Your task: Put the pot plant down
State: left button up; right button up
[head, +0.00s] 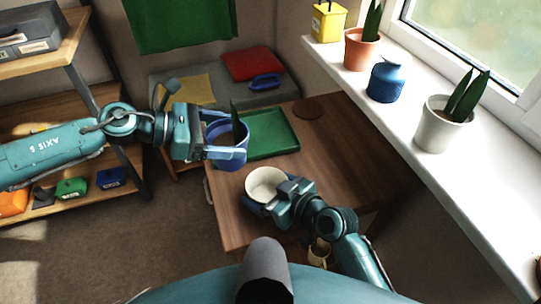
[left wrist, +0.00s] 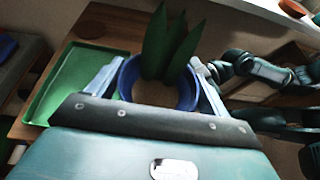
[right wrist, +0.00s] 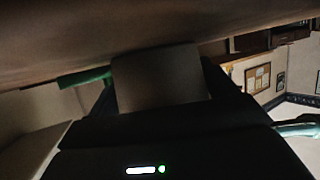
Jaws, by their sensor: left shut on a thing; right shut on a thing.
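The pot plant is a blue pot (head: 231,158) with dark green pointed leaves (head: 236,121). My left gripper (head: 222,142) is shut on the pot's sides and holds it roughly upright, over the table's left part beside a green tray. In the left wrist view the blue pot (left wrist: 128,82) sits between the two fingers, with its leaves (left wrist: 168,45) rising above the rim. My right gripper (head: 272,198) is shut on a white pot (head: 267,182), which looks empty. Whether the white pot touches the table is unclear. The right wrist view is dark, with a grey surface (right wrist: 160,78) between the fingers.
The green tray (head: 272,135) lies empty on the wooden table (head: 340,165). A brown round mat (head: 307,108) is behind it. The table's right part is bare. The windowsill (head: 455,175) holds a terracotta pot (head: 360,50), a blue vessel (head: 386,82) and a white potted plant (head: 437,130).

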pick_arm(q)
jog(key=shift+a+t, duration=0.3)
jog(key=shift+t, duration=0.1)
jog(key=shift+n, duration=0.3)
notch_tip(320, 180, down, 10)
jog(key=shift+r, duration=0.1)
jog(key=o, duration=1.4)
jog(key=shift+c, duration=0.2)
